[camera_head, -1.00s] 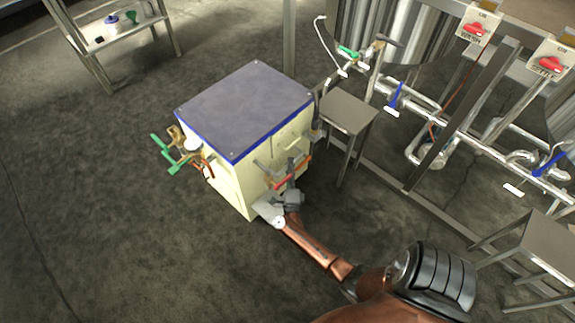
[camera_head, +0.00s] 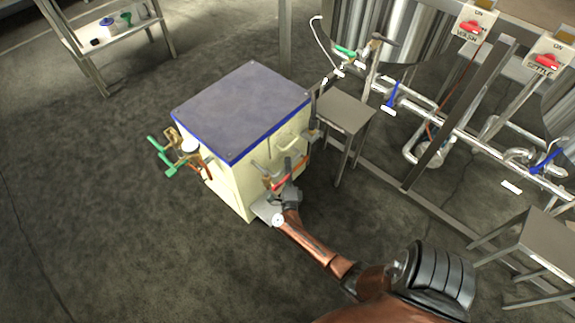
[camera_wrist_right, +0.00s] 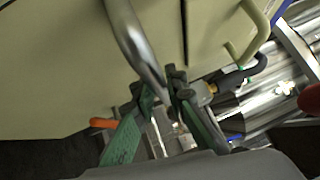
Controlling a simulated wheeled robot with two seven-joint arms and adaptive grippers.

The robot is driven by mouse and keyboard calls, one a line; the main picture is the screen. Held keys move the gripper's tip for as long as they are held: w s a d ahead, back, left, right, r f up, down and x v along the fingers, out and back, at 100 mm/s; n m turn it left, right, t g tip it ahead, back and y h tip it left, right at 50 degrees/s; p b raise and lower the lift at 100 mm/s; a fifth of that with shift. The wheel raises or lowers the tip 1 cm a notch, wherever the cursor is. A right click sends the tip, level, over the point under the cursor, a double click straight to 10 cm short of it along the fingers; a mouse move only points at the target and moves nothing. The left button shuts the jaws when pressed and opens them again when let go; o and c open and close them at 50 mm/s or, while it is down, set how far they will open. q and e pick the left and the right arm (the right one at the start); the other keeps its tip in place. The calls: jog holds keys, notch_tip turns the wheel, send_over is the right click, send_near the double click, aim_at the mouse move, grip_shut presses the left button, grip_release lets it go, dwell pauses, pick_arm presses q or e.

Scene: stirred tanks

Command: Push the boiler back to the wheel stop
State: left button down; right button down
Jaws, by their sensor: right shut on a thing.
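The boiler (camera_head: 240,107) is a cream box with a blue-edged grey top. It stands on the dark floor at the centre of the head view. Brass fittings with green handles (camera_head: 170,158) stick out on its left side. My right gripper (camera_head: 288,178) is at its near right face. In the right wrist view, the gripper (camera_wrist_right: 172,92) is shut at the end of a curved metal bar (camera_wrist_right: 133,45) in front of the cream panel (camera_wrist_right: 60,60). The fingers partly hide the grip. My left gripper is not in view. I cannot make out a wheel stop.
A small metal stool (camera_head: 345,112) stands close to the boiler's right. Pipes, steel tanks (camera_head: 400,25) and a frame with red switches (camera_head: 473,27) fill the right. Another stool (camera_head: 540,240) is at lower right. Floor left of the boiler is clear.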

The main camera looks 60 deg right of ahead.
dwell(0.4)
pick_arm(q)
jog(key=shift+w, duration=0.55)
pick_arm(e)
jog(key=shift+w, duration=1.15)
jog(key=c, duration=2.1)
grip_release()
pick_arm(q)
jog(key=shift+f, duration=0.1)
pick_arm(e)
jog(key=shift+o, duration=0.8)
jog(key=shift+s+d, duration=0.15)
jog(key=shift+s, duration=0.05)
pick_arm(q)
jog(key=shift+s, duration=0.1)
